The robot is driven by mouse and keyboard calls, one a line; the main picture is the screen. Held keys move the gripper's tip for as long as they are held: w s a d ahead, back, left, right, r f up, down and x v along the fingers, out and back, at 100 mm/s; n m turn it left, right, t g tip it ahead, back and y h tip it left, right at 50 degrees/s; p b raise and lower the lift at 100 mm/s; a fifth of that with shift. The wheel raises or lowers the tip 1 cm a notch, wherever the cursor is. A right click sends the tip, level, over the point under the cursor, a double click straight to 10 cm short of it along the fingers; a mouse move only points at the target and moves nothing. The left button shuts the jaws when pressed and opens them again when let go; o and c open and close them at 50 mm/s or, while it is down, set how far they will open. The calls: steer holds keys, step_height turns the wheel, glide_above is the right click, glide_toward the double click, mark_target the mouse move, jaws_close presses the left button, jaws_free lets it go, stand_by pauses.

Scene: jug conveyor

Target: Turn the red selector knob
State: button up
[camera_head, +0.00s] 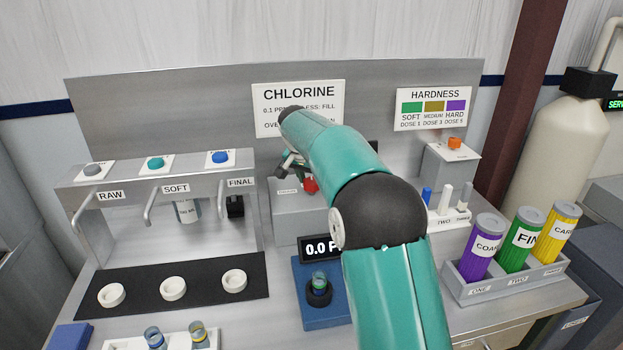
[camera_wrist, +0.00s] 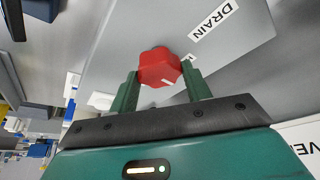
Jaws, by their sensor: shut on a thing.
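The red selector knob (camera_wrist: 160,68) sits on a grey panel in the wrist view, with a white line on its face. The fingers of my gripper (camera_wrist: 161,90) are on both sides of the knob, shut on it. In the head view the red knob (camera_head: 310,185) shows at the grey box (camera_head: 297,212) below the CHLORINE sign, partly covered by my arm. My gripper (camera_head: 292,166) there is mostly hidden behind my arm. A DRAIN label (camera_wrist: 214,23) is on the panel beside the knob; a second label by the knob is mostly hidden.
A 0.0 display (camera_head: 318,248) and a small vial (camera_head: 320,281) on a blue base stand below the box. Left is a tap rack (camera_head: 160,170) over a black mat (camera_head: 200,290). Right are purple, green and yellow canisters (camera_head: 518,240) in a grey holder.

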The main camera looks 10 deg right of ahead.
mark_target(311, 181)
steer(key=m, duration=0.3)
steer(key=m+g+h, duration=0.1)
steer(key=m, duration=0.1)
steer(key=shift+w+a+m+g, duration=0.1)
steer(key=shift+m+g, duration=0.2)
steer(key=shift+m, duration=0.1)
steer(key=m+g, duration=0.1)
steer(key=m, duration=0.1)
steer(key=m+g, duration=0.1)
steer(key=m, duration=0.2)
steer(key=shift+h, duration=0.4)
steer(key=o, duration=1)
steer(key=shift+r, duration=0.1)
steer(key=shift+w+r, duration=0.1)
steer(key=shift+r, duration=1.35)
steer(key=shift+s+r, duration=0.8)
steer(key=shift+r, duration=0.1)
steer(key=s+r, duration=0.2)
steer(key=s, duration=0.2)
steer(key=s+r, duration=0.3)
steer(key=s, duration=0.1)
steer(key=s+r, duration=0.3)
steer(key=s, duration=0.1)
steer(key=shift+s, duration=0.25)
